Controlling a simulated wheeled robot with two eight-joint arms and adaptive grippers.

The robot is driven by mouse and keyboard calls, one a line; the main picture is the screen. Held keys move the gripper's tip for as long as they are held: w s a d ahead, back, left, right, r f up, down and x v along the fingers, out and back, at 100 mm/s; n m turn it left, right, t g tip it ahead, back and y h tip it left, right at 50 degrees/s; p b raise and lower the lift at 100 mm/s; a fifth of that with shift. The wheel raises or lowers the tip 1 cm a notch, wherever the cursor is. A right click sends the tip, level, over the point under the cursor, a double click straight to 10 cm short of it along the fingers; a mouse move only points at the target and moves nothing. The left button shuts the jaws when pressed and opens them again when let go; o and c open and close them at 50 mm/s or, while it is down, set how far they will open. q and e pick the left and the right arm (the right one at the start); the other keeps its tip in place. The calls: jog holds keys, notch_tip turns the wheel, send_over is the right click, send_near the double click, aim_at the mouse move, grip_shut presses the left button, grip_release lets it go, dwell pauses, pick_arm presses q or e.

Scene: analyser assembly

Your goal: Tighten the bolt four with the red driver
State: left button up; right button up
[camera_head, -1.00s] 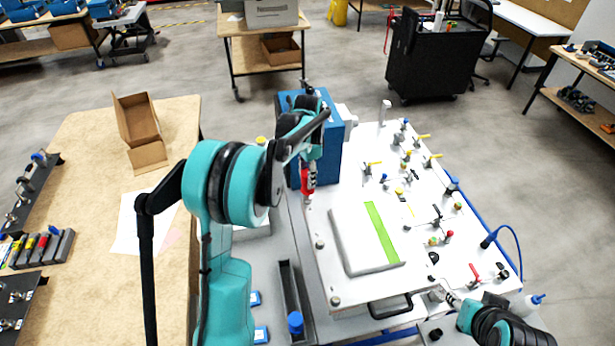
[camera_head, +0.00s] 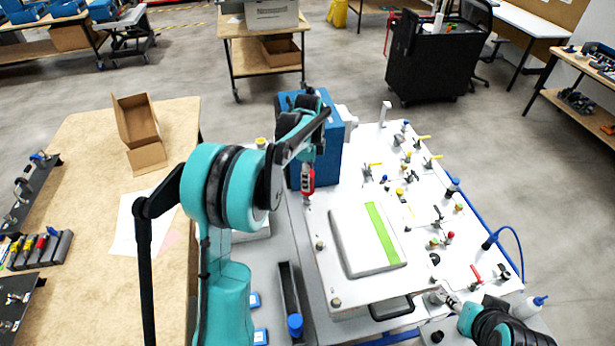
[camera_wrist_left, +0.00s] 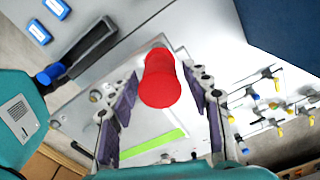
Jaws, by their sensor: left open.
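The red driver (camera_head: 308,179) stands roughly upright at the far-left corner of the white panel (camera_head: 330,288), below my left gripper (camera_head: 308,164). In the left wrist view, the driver's round red handle (camera_wrist_left: 161,80) is between the two dark finger pads of my left gripper (camera_wrist_left: 160,108), with gaps on both sides. The fingers are open. The driver's tip and any bolt under it are hidden or too small to tell. Bolt heads show at the panel's left edge (camera_head: 320,245) and near-left corner (camera_head: 336,302). My right gripper (camera_head: 449,298) is by the near-right corner, its fingers unclear.
A blue box (camera_head: 329,150) stands just behind the driver. A white block with a green stripe (camera_head: 383,236) lies on the panel. Several clamps and knobs crowd the panel's right.

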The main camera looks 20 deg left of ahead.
pick_arm(q)
grip_shut()
jog(key=shift+r+p, duration=0.35)
jog(key=shift+r, duration=0.05)
jog(key=shift+s+r+p, duration=0.1)
jog(key=shift+r+p, duration=0.35)
jog(key=shift+r, duration=0.35)
jog(key=shift+r+p, duration=0.4)
jog(key=shift+r, duration=0.2)
jog(key=shift+r+p, duration=0.75)
jog(key=shift+r, duration=0.5)
